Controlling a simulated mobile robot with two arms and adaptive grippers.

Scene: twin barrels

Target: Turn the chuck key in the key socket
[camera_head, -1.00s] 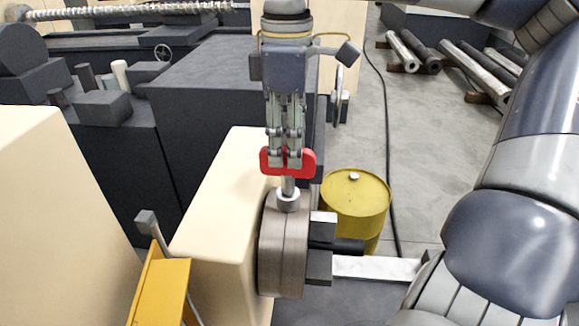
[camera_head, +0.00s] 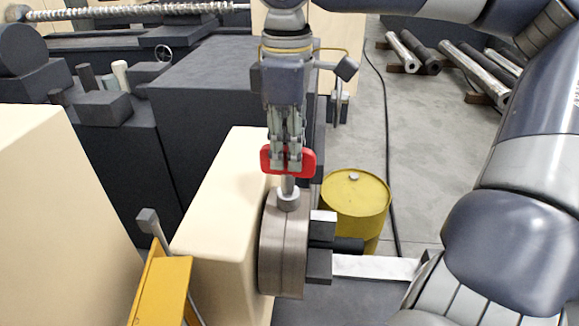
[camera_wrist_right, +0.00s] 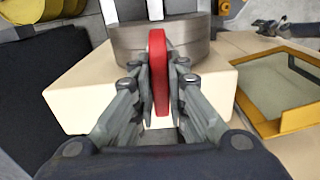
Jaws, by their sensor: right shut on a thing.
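The chuck key has a red handle (camera_head: 308,162) and a grey shaft that stands upright at the top of the round grey chuck (camera_head: 284,255). The shaft's lower end sits in a collar at the key socket (camera_head: 288,199). My right gripper (camera_head: 287,160) comes down from above and is shut on the red handle. In the right wrist view the handle (camera_wrist_right: 159,75) stands edge-on between the two fingers (camera_wrist_right: 159,88), in front of the chuck (camera_wrist_right: 195,38). The handle hides the socket there. My left gripper is not in view.
The chuck is on a cream headstock (camera_head: 215,215), with dark jaws (camera_head: 320,265) and a pale bar (camera_head: 375,267) to its right. A yellow barrel (camera_head: 357,205) stands behind. A yellow tray (camera_head: 165,290) is at lower left.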

